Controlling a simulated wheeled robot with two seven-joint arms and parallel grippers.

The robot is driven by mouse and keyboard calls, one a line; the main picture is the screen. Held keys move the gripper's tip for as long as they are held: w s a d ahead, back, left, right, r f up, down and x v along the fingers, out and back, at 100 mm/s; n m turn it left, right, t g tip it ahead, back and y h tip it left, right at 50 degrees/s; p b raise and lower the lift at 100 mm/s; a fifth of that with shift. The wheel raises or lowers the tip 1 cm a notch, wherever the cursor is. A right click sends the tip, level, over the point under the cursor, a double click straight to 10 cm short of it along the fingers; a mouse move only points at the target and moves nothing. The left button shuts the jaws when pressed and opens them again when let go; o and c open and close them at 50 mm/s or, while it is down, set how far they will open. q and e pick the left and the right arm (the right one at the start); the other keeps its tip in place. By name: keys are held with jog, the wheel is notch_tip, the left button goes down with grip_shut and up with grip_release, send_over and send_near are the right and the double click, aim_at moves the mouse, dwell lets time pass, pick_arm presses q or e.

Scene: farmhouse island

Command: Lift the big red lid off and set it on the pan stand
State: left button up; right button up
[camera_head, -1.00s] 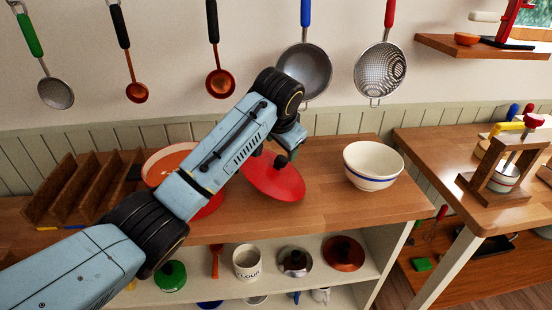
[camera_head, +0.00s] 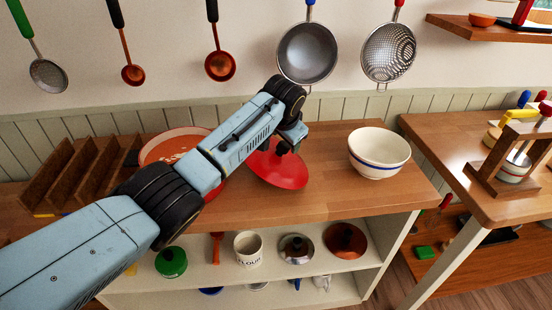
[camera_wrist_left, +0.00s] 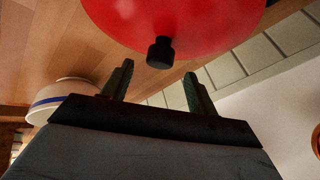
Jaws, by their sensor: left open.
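The big red lid (camera_head: 277,174) with its black knob (camera_wrist_left: 160,52) is off to the right of a red pan (camera_head: 205,132) in the head view. It looks tilted, and my arm hides part of its left side; what it rests on is unclear. My left gripper (camera_head: 287,148) is over the lid. In the left wrist view the open gripper (camera_wrist_left: 160,78) has the knob just beyond and between its fingertips, with nothing held. A wooden slotted rack (camera_head: 52,180), apparently the pan stand, is at the far left. My right gripper is not in view.
A cream bowl with a blue stripe (camera_head: 378,150) stands to the right on the counter (camera_head: 330,195). Ladles and strainers hang on the wall behind. Lidded pots and a mug (camera_head: 248,250) sit on the shelf below. The counter between lid and bowl is clear.

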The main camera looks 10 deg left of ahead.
aim_at(286, 144)
pick_arm(q)
jog(key=b+x, duration=0.1)
jog(key=x, duration=0.2)
jog(key=shift+b+x, duration=0.45)
jog(key=shift+x, duration=0.35)
jog(key=shift+d, duration=0.1)
jog(key=shift+c, duration=0.2)
grip_shut()
jog(key=shift+r, duration=0.1)
notch_tip(286, 144, up, 10)
jog(key=shift+f+p, duration=0.1)
jog(key=shift+p, duration=0.4)
